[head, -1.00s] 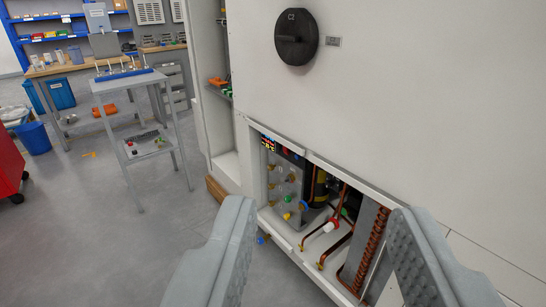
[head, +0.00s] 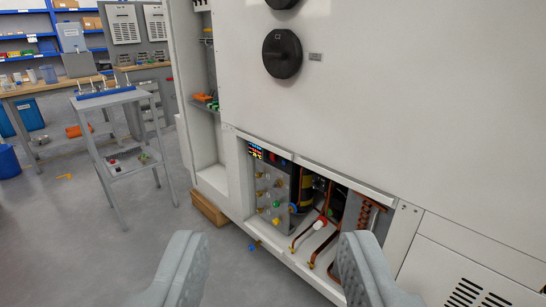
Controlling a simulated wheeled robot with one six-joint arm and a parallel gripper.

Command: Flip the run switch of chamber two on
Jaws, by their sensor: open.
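The white chamber cabinet (head: 400,110) fills the right side of the view. A round black port or knob (head: 282,53) with a small tag (head: 315,57) beside it sits on its face. Below is an open bay with a panel of small coloured knobs (head: 272,192) and a lit display (head: 256,151). I cannot tell which part, if any, is the run switch of chamber two. My gripper (head: 270,270) is open and empty, its two grey fingers at the bottom of the view, in front of the bay and apart from it.
A grey trolley (head: 108,101) with items stands at the left, with a workbench (head: 40,87) and blue shelves (head: 30,45) behind. A wooden block (head: 209,208) lies at the cabinet's foot. The bay holds copper pipes (head: 308,232). Grey floor at lower left is mostly free.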

